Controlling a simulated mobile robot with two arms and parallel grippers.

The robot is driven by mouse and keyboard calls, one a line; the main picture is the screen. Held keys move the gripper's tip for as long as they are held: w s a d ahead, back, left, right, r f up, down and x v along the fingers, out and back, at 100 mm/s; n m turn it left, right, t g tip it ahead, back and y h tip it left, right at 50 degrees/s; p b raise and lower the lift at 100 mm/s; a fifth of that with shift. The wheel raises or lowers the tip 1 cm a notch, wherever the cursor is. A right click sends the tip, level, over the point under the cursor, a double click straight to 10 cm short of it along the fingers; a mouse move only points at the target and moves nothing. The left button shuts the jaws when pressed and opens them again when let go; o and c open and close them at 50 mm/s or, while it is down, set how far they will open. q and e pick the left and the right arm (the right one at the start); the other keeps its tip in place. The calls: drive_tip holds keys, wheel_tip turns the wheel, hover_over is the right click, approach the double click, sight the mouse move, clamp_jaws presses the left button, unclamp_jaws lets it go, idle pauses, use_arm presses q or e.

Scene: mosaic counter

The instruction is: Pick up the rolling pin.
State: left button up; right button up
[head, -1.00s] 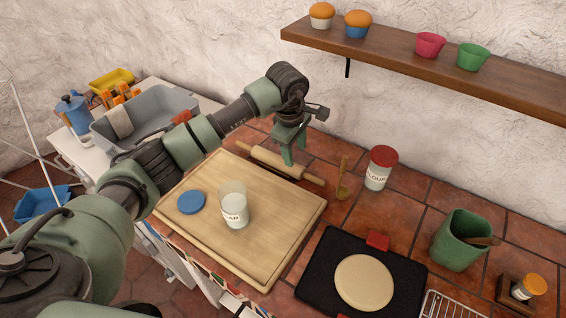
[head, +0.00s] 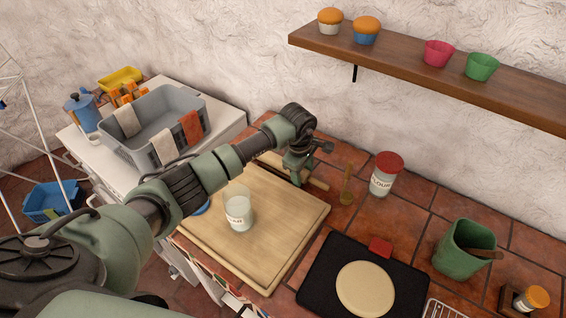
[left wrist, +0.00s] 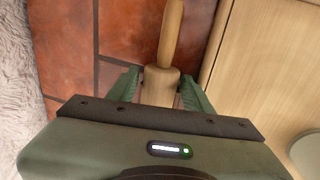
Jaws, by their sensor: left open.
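The wooden rolling pin (head: 314,183) lies along the back edge of the wooden board, partly hidden behind my left arm in the head view. In the left wrist view the rolling pin (left wrist: 160,87) runs between the two green fingers, its handle pointing away from the gripper. My left gripper (head: 299,180) is down at the pin, and it also shows in the left wrist view (left wrist: 159,88). It is open, with one finger on each side of the pin's body. My right gripper is in neither view.
The wooden board (head: 285,245) holds a glass jar (head: 238,210). A wooden spoon (head: 347,185) and a red-lidded flour jar (head: 386,174) stand to the right of the pin. A black mat (head: 318,262) with dough lies in front. The wall shelf (head: 430,78) hangs above.

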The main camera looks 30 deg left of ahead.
use_arm(q)
clamp_jaws()
drive_tip(key=shift+r, duration=0.1)
drive_tip(key=shift+r, duration=0.1)
